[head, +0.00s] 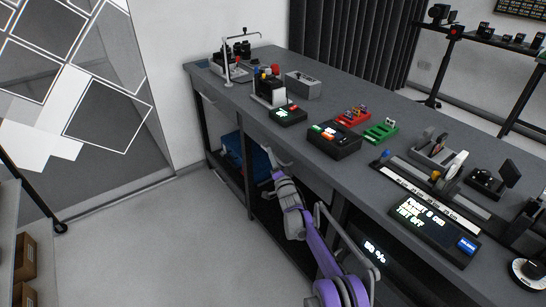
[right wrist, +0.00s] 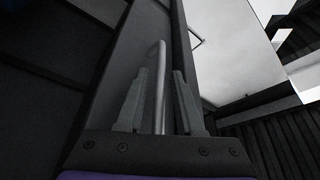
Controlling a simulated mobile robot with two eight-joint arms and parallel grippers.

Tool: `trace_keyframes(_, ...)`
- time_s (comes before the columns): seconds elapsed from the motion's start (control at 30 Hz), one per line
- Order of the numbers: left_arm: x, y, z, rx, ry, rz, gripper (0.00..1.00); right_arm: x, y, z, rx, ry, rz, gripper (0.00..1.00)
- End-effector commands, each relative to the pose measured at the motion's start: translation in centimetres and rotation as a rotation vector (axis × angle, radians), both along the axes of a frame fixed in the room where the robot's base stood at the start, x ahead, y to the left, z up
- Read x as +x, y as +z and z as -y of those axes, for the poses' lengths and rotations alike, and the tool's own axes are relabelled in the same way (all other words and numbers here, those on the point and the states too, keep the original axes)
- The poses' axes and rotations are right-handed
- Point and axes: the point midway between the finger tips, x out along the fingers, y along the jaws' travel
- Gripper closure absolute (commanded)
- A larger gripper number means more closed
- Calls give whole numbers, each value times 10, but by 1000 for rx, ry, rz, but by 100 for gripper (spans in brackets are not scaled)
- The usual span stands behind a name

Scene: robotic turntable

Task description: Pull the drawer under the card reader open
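My right gripper (head: 270,157) is at the front of the grey workbench, just below the tabletop edge. In the right wrist view the gripper (right wrist: 160,95) has its two fingers apart, one on each side of a metal bar handle (right wrist: 160,60). A narrow gap seems to show on both sides of the bar. The dark drawer front (right wrist: 120,70) lies beside the handle and looks closed. Above this stretch of bench stand a small device with a lit green screen (head: 288,115) and a black keypad box (head: 333,140); I cannot tell which is the card reader. My left gripper is out of view.
The bench (head: 220,92) runs from back left to front right, with several devices on top. A blue case (head: 247,155) sits on the shelf below. The floor (head: 150,240) in front is clear.

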Motion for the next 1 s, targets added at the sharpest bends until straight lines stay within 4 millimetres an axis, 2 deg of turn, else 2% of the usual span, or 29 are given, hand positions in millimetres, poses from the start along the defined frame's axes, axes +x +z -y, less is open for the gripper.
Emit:
trace_keyframes(0.03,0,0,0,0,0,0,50,0,0,0,0,0,0,75)
trace_keyframes(0.17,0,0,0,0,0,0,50,0,0,0,0,0,0,99)
trace_keyframes(0.2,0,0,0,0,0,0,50,0,0,0,0,0,0,100)
trace_keyframes(1.0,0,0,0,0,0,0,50,0,0,0,0,0,0,100)
